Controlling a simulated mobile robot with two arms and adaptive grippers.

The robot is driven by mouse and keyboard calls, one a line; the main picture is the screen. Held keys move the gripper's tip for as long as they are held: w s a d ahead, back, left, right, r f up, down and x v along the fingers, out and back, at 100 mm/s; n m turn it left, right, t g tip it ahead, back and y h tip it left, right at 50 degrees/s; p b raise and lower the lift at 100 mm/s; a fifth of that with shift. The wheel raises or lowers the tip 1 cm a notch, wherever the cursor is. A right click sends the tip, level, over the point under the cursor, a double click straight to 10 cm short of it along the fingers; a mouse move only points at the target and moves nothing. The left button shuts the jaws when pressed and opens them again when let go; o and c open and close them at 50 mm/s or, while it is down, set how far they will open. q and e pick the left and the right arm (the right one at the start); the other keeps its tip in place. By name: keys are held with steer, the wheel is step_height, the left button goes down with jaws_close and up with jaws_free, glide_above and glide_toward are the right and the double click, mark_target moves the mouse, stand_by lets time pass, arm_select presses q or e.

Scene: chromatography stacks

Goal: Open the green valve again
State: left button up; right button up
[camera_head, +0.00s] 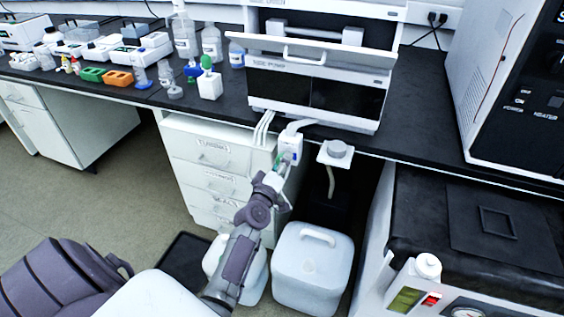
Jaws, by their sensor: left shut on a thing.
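The green valve (279,160) shows as a small patch of green on a white block (290,148) below the front edge of the black bench. White tubes run from the block up to the bench top. My left gripper (277,169) is at the valve and shut on it; its fingers hide most of the green part. Which way the valve is turned cannot be told at this size. My right gripper is out of view.
A white two-part instrument (319,85) stands on the bench (211,112) above. A small bracket (335,155) with a grey round top is right of the block. White jugs (312,268) stand on the floor below, near drawers (215,160). A black-topped unit (480,235) fills the right.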

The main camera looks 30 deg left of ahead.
arm_select(q)
steer(key=shift+n, duration=0.5)
steer(key=o, duration=1.1)
steer(key=v, duration=1.2)
steer(key=shift+a, duration=0.1)
